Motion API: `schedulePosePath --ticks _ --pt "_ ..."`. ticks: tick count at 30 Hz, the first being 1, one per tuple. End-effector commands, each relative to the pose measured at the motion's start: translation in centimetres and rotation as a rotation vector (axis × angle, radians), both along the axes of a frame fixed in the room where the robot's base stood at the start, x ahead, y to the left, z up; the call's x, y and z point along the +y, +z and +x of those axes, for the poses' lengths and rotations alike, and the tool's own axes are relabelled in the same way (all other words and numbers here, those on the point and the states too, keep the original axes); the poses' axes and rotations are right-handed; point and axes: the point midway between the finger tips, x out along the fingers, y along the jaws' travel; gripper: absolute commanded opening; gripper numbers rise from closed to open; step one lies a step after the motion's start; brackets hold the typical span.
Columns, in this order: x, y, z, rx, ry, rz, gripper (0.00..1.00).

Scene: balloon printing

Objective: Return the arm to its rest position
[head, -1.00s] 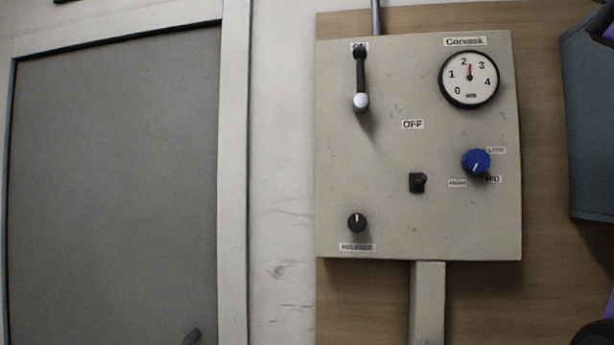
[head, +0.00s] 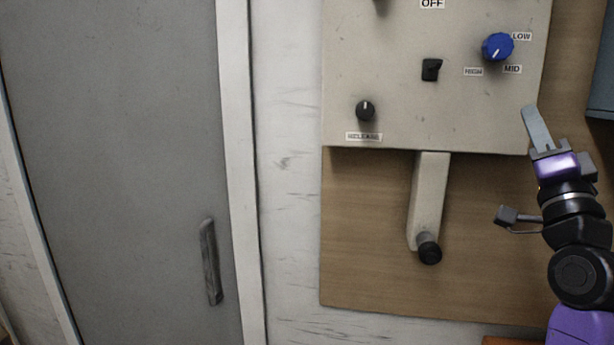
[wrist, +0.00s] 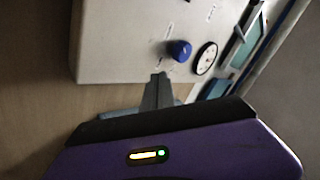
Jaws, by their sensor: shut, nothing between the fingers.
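My gripper (head: 531,112) is at the right of the head view, in front of the panel's lower right corner and below the blue knob. Its fingers are together and point up, with nothing between them. In the wrist view my gripper (wrist: 159,78) shows shut at the lower middle, its tips a little short of the blue knob (wrist: 179,50) in the picture. The arm's lower links run out of the head view at the bottom right.
The pale control panel (head: 400,110) carries a blue knob (head: 497,47), a black switch (head: 431,70) and a small black knob (head: 365,111). A grey door (head: 120,150) is at left. The wall between is clear.

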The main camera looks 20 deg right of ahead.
Motion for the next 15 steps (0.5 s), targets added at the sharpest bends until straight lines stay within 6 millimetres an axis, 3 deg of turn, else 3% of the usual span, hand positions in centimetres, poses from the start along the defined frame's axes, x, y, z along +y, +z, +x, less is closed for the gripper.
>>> schedulePosePath --ticks 1,3,8,15 --pt "0.8 -2.8 0.2 0.039 -0.028 -0.019 0.00" --pt "2.0 -5.8 0.1 0.083 -0.070 -0.056 0.00" --pt "5.1 -12.5 -0.8 0.189 -0.150 -0.144 0.00" --pt "10.4 -21.4 -3.5 0.346 -0.219 -0.286 0.00"
